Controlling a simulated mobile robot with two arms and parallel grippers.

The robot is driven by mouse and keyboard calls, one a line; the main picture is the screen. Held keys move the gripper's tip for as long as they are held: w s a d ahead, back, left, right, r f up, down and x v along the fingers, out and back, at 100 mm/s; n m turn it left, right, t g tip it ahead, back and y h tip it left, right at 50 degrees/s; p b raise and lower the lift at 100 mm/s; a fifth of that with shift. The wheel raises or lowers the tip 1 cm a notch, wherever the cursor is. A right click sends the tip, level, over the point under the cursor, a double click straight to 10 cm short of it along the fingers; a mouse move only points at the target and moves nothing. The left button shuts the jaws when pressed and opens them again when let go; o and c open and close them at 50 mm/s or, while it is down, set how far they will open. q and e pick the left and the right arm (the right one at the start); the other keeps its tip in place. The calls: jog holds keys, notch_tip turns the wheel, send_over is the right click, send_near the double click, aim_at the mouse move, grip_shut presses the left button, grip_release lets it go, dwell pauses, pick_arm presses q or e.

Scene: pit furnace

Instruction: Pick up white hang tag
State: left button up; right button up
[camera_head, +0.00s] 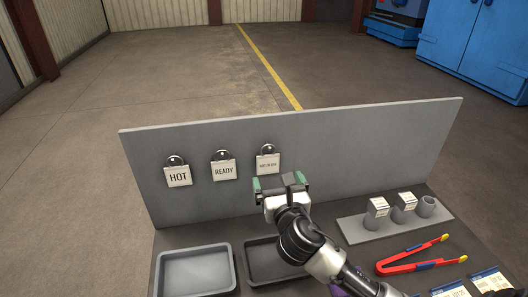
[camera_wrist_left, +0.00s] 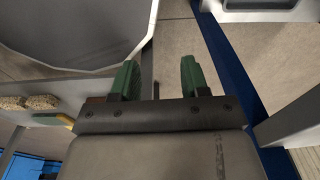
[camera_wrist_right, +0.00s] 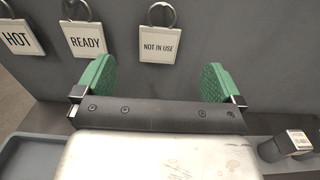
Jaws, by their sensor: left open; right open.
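Three white hang tags hang from ring hooks on the grey upright panel. They read HOT (camera_head: 178,176), READY (camera_head: 224,170) and NOT IN USE (camera_head: 268,162). My right gripper (camera_head: 282,182) is in front of the panel, just below and right of the NOT IN USE tag. In the right wrist view, the NOT IN USE tag (camera_wrist_right: 160,44) shows between and beyond the green fingers of my open, empty right gripper (camera_wrist_right: 158,80). The READY tag (camera_wrist_right: 86,40) is beyond the left finger. My left gripper (camera_wrist_left: 160,78) is open and empty, away from the tags.
Two grey trays (camera_head: 160,277) stand below the panel; my right arm partly covers the second (camera_head: 252,270). At right are a light holder plate (camera_head: 352,228) with small labelled blocks (camera_head: 378,208), red tongs (camera_head: 412,258) and cards (camera_head: 490,280).

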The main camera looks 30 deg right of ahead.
aim_at(268, 159)
jog(key=x, duration=0.3)
jog(key=p+x, duration=0.1)
jog(key=x, duration=0.5)
jog(key=shift+w+f+p, duration=0.15)
jog(key=shift+f+p, duration=0.15)
jog(key=shift+p, duration=0.05)
jog(key=shift+w+d, duration=0.15)
jog(key=shift+w, duration=0.25)
pick_arm(q)
jog(key=shift+s+a+r, duration=0.15)
jog(key=shift+r, duration=0.3)
jog(key=shift+s+a+r, duration=0.1)
jog(key=shift+s+r, duration=0.05)
jog(key=shift+r, duration=0.3)
jog(key=shift+s, duration=0.1)
pick_arm(e)
jog(key=shift+c, duration=1)
pick_arm(q)
jog(key=shift+s+d, duration=0.1)
jog(key=shift+s, duration=0.1)
pick_arm(e)
jog(key=c, duration=0.8)
